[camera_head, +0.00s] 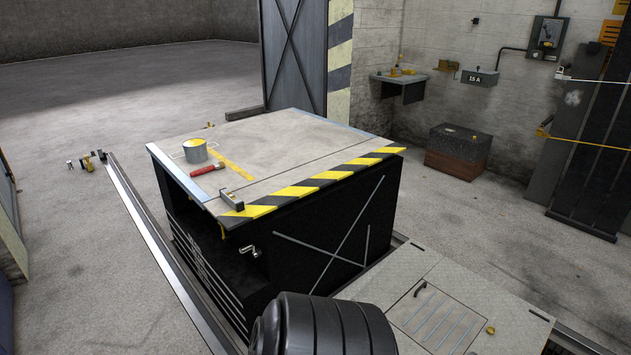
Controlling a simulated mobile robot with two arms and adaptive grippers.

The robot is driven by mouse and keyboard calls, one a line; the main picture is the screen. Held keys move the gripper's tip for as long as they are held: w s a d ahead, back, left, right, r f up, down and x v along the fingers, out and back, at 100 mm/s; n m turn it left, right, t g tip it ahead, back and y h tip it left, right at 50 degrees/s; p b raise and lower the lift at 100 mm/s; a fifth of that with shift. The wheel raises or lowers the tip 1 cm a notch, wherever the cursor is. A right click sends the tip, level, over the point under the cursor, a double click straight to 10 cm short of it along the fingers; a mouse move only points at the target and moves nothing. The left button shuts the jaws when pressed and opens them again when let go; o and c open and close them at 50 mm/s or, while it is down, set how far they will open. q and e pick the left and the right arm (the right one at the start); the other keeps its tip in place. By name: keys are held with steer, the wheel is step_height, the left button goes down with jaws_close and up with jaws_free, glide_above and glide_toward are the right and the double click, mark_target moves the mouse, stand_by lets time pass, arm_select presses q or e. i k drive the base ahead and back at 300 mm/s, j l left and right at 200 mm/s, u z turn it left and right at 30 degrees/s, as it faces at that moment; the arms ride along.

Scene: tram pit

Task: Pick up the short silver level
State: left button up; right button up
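A short silver-grey bar (232,199), which looks like the short silver level, lies at the near left corner of the light-topped workbench (290,140). It lies beside the yellow and black striped edge (300,188) and seems to reach the table's front rim. Its details are too small to read. Neither of my grippers shows in the head view. A dark rounded part at the bottom middle looks like one of my arm links.
The right side of the top is clear. Rails (150,240) run along the floor. A hatch plate (437,318) lies front right.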

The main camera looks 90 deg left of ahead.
mark_target(235, 203)
steer(key=i+j+u, duration=0.2)
steer(key=u, duration=0.2)
steer(key=i+u, duration=0.85)
steer(key=i+l+u, duration=0.1)
steer(key=i+u, duration=0.3)
steer(key=i+l+u, duration=0.2)
steer(key=u, duration=0.2)
